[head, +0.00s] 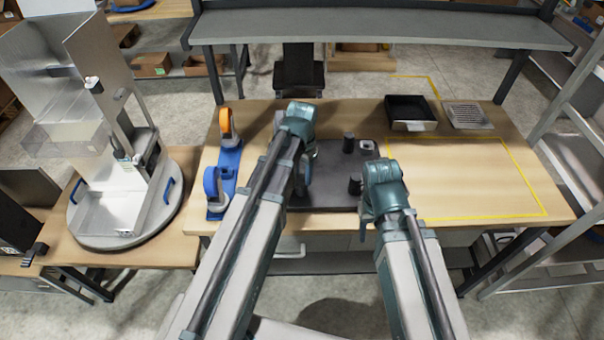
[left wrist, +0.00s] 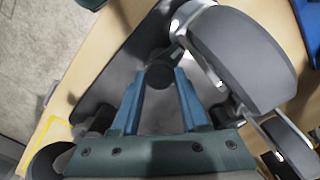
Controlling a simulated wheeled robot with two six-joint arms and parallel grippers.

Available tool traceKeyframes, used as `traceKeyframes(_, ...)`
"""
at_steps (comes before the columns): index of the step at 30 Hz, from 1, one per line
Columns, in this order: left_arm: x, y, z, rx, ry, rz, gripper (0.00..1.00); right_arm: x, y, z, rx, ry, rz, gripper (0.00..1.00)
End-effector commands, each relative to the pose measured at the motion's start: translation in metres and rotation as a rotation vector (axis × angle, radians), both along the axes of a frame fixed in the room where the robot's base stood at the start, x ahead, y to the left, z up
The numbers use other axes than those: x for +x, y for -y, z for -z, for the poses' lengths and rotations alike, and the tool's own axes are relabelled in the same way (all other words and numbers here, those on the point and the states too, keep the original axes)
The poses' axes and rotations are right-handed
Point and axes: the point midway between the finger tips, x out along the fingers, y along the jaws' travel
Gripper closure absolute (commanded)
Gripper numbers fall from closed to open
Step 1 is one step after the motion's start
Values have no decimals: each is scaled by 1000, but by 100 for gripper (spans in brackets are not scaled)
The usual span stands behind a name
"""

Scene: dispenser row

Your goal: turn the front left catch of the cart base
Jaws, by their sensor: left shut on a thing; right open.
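The cart base (head: 325,165) is a dark flat plate on the table, partly hidden by my left arm in the head view; it also shows in the left wrist view (left wrist: 110,80). A black round catch (left wrist: 159,76) sits between the blue fingertips of my left gripper (left wrist: 160,80), which is shut on it. In the head view the left gripper (head: 305,180) is over the base's left part, and its held catch is hidden. Black upright knobs (head: 355,184) show on the base's right side. My right gripper (head: 365,228) is open and empty by the table's front edge.
Dark wheels with bright metal brackets (left wrist: 235,50) stand close beside the left gripper. A blue holder (head: 228,165) with orange and blue rolls stands left of the base. A black tray (head: 409,113) and a grated tray (head: 466,115) lie back right. The yellow-outlined area (head: 480,180) is clear.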

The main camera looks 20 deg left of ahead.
Motion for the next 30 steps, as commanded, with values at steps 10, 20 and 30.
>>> traceKeyframes(10, 0, 0, 0, 0, 0, 87, 100, 0, 0, 0, 0, 0, 0, 50)
traceKeyframes(20, 0, 0, 0, 0, 0, 97, 100, 0, 0, 0, 0, 0, 0, 50)
traceKeyframes(30, 0, 0, 0, 0, 0, 96, 26, 0, 0, 0, 0, 0, 0, 50)
